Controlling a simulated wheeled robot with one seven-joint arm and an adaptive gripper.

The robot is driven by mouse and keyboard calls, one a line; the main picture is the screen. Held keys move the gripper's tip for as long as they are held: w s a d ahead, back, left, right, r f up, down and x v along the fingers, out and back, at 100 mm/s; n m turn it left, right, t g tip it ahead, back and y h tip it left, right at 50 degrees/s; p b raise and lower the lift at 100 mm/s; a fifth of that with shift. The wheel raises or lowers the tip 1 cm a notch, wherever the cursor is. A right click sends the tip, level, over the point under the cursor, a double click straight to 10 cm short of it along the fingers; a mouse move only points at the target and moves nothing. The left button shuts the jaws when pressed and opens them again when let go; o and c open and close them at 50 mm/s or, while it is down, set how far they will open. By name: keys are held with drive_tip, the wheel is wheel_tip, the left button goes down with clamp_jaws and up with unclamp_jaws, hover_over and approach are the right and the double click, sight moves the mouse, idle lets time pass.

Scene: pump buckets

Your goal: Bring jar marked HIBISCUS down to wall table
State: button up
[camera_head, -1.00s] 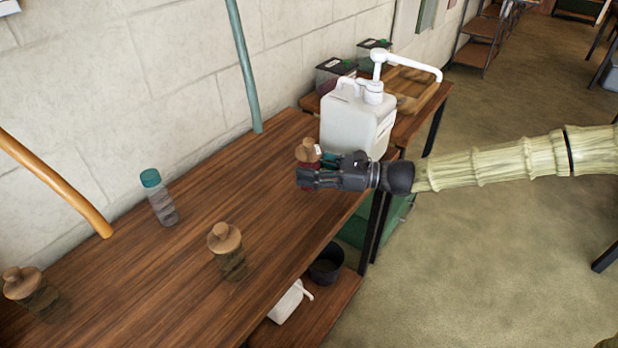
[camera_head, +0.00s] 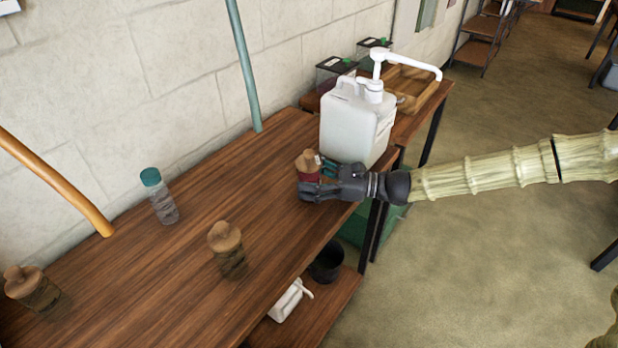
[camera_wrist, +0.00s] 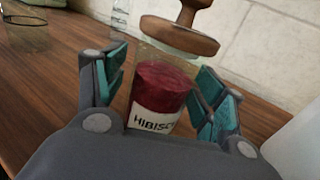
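The jar marked HIBISCUS (camera_wrist: 160,90) is glass with dark red contents, a white label and a knobbed wooden lid. In the head view the jar (camera_head: 307,163) stands upright near the right end of the long wooden table (camera_head: 165,275), partly hidden by my gripper (camera_head: 325,180). In the wrist view my gripper (camera_wrist: 160,95) is open, with one teal-padded finger on each side of the jar. A narrow gap shows on the left; whether the right pad touches the glass is unclear. Which surface is the wall table cannot be told.
A white pump canister (camera_head: 352,125) stands close behind the jar. Two other wooden-lidded jars (camera_head: 226,250) (camera_head: 33,290) and a teal-capped bottle (camera_head: 160,195) stand farther left. A smaller table (camera_head: 425,105) with dark boxes is beyond.

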drive_tip(key=shift+d+r, duration=0.1)
drive_tip(key=shift+r, duration=0.05)
drive_tip(key=d, duration=0.4)
drive_tip(key=s+d, duration=0.1)
drive_tip(key=d, duration=0.6)
drive_tip(key=shift+s+d, duration=0.35)
drive_tip(key=shift+s, duration=0.05)
